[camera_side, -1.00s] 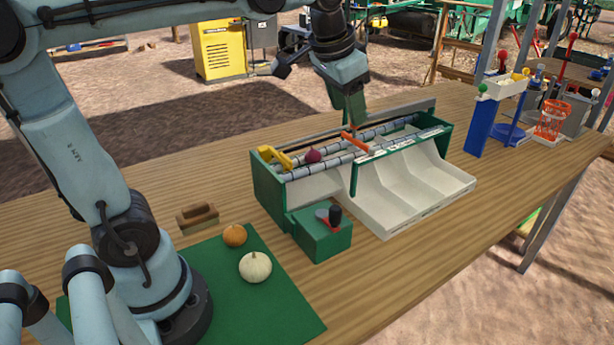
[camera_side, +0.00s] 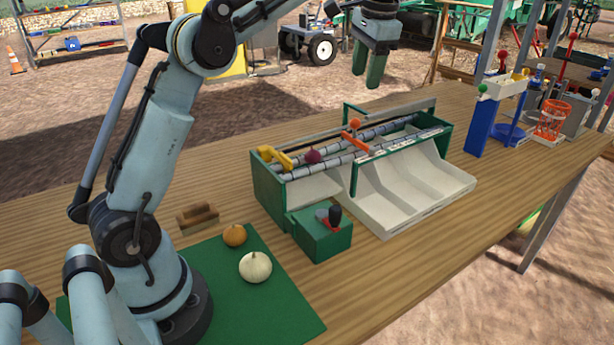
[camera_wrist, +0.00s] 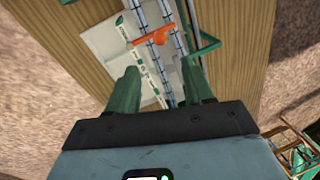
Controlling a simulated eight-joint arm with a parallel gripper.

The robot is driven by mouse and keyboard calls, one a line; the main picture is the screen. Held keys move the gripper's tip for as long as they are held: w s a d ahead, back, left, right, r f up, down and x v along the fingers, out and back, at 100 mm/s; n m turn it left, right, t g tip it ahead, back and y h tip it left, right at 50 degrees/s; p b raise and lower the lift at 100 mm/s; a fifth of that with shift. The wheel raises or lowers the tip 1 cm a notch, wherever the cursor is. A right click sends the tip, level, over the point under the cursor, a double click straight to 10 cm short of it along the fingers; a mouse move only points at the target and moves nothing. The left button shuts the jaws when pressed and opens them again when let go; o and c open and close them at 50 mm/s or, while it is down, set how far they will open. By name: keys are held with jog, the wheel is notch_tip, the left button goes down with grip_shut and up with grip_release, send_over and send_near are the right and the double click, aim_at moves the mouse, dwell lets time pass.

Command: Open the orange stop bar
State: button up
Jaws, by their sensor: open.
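The orange stop bar (camera_side: 354,143) lies across the roller lane of the green and white onion elevator (camera_side: 264,185), with an orange ball knob (camera_side: 355,122) standing up from it. In the wrist view the bar (camera_wrist: 140,41) also spans the rollers. A dark red onion (camera_side: 313,156) sits on the rollers to the left of the bar. My gripper (camera_side: 369,84) is open and empty, high above the back of the elevator and apart from the bar. Its two green fingers are spread in the wrist view (camera_wrist: 160,88).
A yellow piece (camera_side: 275,155) sits at the lane's left end. A green box with a black-knobbed lever (camera_side: 325,240) stands in front. An orange pumpkin (camera_side: 235,235) and a white one (camera_side: 255,267) rest on the green mat (camera_side: 290,315). A blue stand (camera_side: 483,125) is at right.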

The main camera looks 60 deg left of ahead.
aim_at(356, 119)
jog(key=f, duration=0.3)
jog(key=a+f, duration=0.1)
jog(key=f, duration=0.3)
jog(key=a+f, duration=0.1)
jog(key=f, duration=0.3)
jog(key=shift+w+f, duration=0.1)
jog(key=shift+w, duration=0.1)
grip_shut()
